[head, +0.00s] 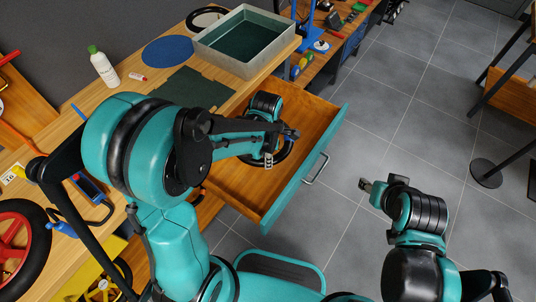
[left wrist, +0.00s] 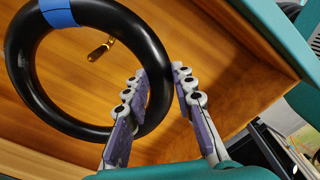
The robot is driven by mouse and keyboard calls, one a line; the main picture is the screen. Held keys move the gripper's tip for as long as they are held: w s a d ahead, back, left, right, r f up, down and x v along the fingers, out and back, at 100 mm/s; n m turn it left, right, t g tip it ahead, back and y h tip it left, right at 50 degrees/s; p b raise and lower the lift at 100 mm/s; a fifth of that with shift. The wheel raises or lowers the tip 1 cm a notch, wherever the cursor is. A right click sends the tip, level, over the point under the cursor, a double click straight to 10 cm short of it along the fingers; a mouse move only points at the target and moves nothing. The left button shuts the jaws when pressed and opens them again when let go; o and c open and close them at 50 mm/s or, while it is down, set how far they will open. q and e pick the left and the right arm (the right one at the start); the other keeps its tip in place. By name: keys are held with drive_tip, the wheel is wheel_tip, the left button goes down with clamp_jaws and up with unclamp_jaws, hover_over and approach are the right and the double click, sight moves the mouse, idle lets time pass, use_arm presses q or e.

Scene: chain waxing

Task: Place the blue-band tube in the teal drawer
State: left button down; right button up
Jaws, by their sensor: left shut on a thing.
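The blue-band tube is a black ring (left wrist: 28,72) with a blue band (left wrist: 58,12) and a brass valve (left wrist: 101,48). My left gripper (left wrist: 163,95) is shut on its right side, one finger on each side of the ring. The tube is over the wooden inside of the open teal drawer (head: 292,194). I cannot tell whether it touches the drawer floor. In the head view my left gripper (head: 271,158) and forearm hide part of the tube. My right gripper (head: 366,185) is outside the drawer, over the grey floor; its finger opening is unclear.
The wooden bench holds a grey bin (head: 278,68), a dark green mat (head: 190,88), a blue disc (head: 167,51), a white bottle (head: 103,67) and another black ring (head: 203,13). A red-spoked wheel (head: 15,245) is at left. The floor right of the drawer is clear.

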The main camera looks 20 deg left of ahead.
use_arm(q)
wheel_tip(320, 180, down, 7)
drive_tip(key=shift+r+b, duration=0.1)
drive_tip(key=shift+b, duration=1.1)
drive_tip(key=c, duration=1.3)
unclamp_jaws()
drive_tip(key=shift+o, duration=0.2)
